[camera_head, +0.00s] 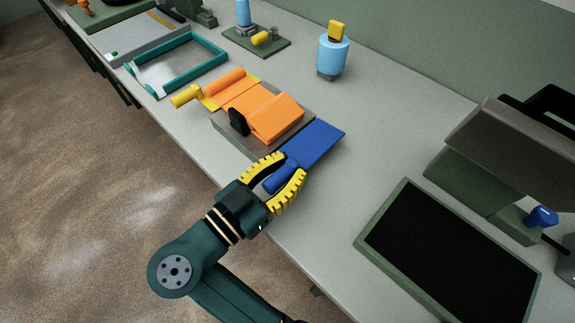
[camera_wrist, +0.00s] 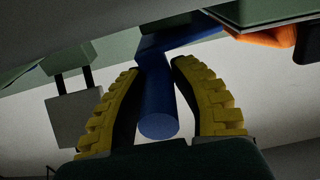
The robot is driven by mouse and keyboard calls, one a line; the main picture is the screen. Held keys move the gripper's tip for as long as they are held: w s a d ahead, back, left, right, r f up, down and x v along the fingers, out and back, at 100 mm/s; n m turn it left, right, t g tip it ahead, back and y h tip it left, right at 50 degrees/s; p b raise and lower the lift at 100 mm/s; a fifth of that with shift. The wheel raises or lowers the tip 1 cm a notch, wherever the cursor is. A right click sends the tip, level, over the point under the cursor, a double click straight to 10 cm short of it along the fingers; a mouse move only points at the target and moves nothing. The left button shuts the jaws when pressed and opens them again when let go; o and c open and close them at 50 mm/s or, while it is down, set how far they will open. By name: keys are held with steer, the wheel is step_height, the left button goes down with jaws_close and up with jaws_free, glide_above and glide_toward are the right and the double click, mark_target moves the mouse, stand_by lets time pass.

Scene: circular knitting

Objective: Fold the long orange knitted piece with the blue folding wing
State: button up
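The blue folding wing (camera_head: 317,141) is a flat blue plate with a round handle (camera_head: 279,180), at the right side of a grey platform (camera_head: 222,134). My gripper (camera_head: 294,164) has its two yellow ribbed fingers on either side of the handle. In the wrist view, the fingertips (camera_wrist: 156,66) close in on the handle (camera_wrist: 158,122) with no clear gap. The long orange knitted piece (camera_head: 262,109) lies on the platform, its near right part raised, its far end by an orange roll on a yellow plate (camera_head: 215,103). Its underside is hidden.
A black upright tab (camera_head: 238,121) stands at the platform's front. A teal frame (camera_head: 177,63) lies at the back left, a light-blue bottle (camera_head: 333,53) behind. A dark screen panel (camera_head: 450,255) and a green machine (camera_head: 500,165) stand right. Bare table lies between wing and panel.

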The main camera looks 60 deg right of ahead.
jaws_close()
steer(key=shift+f, duration=0.1)
steer(key=shift+s+f+m+b, duration=0.1)
steer(key=shift+f+m+b, duration=0.3)
steer(key=shift+b, duration=0.75)
steer(key=b, duration=0.2)
steer(key=shift+s+f+m+b, duration=0.1)
steer(key=shift+f+m+b, duration=0.2)
steer(key=shift+f+m, duration=0.1)
steer(key=shift+r, duration=0.25)
